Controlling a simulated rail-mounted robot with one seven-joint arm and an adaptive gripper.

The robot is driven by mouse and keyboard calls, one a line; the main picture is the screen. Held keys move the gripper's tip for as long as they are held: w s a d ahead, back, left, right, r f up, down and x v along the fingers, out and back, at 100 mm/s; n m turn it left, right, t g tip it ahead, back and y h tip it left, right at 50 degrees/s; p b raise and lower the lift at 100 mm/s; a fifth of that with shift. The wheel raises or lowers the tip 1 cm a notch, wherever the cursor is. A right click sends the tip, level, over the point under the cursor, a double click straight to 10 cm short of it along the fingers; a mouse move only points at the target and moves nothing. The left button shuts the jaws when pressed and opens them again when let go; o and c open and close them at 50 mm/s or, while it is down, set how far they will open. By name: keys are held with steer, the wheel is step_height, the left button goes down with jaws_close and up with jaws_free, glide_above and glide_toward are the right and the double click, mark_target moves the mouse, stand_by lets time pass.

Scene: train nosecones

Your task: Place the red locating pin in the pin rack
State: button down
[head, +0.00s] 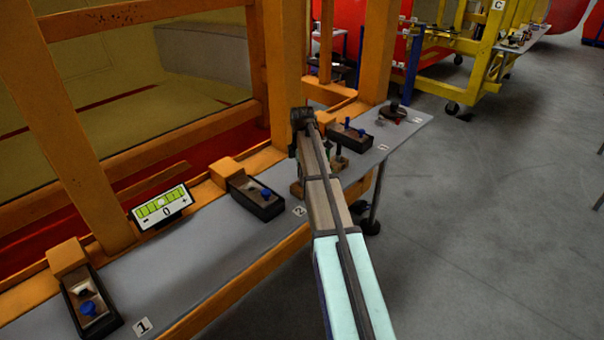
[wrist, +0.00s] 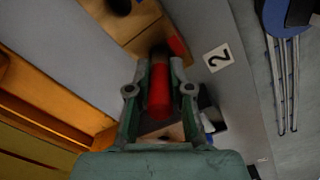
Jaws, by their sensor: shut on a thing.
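The red locating pin (wrist: 159,92) is between the two fingers of my gripper (wrist: 160,66) in the wrist view, and the gripper is shut on it. The pin's far end is dark and hard to make out. A wooden block, seemingly the pin rack (wrist: 126,24), lies just beyond the fingertips with a dark round top on it. I cannot tell whether the pin touches it. In the head view, a wooden block (head: 297,189) shows beside my arm near label 2, mostly hidden. The fingers and red pin are hard to make out there.
A grey shelf (head: 190,262) runs along the orange frame (head: 285,60). Another dark tray (head: 350,136) is beyond my arm. Open floor (head: 490,200) lies to the right.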

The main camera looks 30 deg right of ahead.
steer(key=c, duration=1.1)
jaws_free()
steer(key=shift+f, duration=0.1)
steer(key=shift+o, duration=0.2)
step_height(320, 180, up, 12)
steer(key=b, duration=0.3)
